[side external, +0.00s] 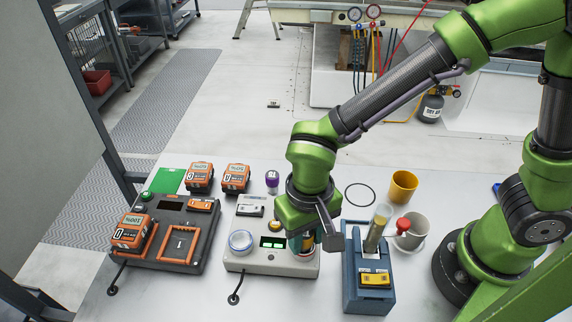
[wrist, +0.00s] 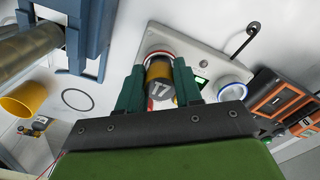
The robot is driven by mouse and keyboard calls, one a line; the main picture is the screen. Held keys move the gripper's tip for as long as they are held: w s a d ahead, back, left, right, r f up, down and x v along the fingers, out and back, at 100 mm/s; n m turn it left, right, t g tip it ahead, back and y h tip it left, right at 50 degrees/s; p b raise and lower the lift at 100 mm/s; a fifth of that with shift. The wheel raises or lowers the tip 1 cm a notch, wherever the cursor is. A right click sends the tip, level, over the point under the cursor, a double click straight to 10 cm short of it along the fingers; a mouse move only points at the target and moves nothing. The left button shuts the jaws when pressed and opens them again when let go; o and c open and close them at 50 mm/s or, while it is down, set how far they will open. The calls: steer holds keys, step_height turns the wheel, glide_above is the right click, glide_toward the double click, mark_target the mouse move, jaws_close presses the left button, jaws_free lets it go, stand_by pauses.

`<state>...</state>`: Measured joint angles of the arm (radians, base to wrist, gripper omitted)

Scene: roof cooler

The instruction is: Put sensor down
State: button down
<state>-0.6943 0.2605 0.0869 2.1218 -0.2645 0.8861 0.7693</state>
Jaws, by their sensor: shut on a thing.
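My gripper (wrist: 158,82) is shut on a dark, short cylinder marked 17, the sensor (wrist: 161,94), with an orange-tan band. In the wrist view the sensor stands between the two green fingers, in front of a red-and-white ring (wrist: 160,55) on the pale tester box. In the side view my gripper (side external: 304,243) is low over the right end of this tester box (side external: 262,259), and the sensor is mostly hidden. I cannot tell whether the sensor touches the ring's socket. The box has lit green displays (side external: 272,242) and a blue-ringed round socket (side external: 241,241) at left.
Left stands a dark charger (side external: 185,254) with orange battery packs (side external: 131,232). Close on the right is a blue stand (side external: 367,298) holding a clear tube. Beyond are a yellow cup (side external: 403,186), a white mug (side external: 411,230) and a black ring (side external: 360,194). A purple-topped vial (side external: 272,181) stands behind.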

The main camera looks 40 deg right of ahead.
steer(key=shift+f, duration=0.65)
steer(key=c, duration=0.9)
jaws_free()
steer(key=shift+d, duration=0.1)
steer(key=shift+o, duration=0.7)
steer(key=shift+d, duration=0.1)
step_height(320, 180, up, 13)
steer(key=d+r+t+y, duration=0.1)
steer(key=d+r+t, duration=0.1)
steer(key=d, duration=0.8)
steer(key=d+r+m+t+y, duration=0.1)
steer(key=d+r+t, duration=0.2)
steer(key=d, duration=0.7)
steer(key=shift+s+r+m+t, duration=0.2)
steer(key=shift+s+m+t, duration=0.15)
steer(key=shift+t, duration=0.75)
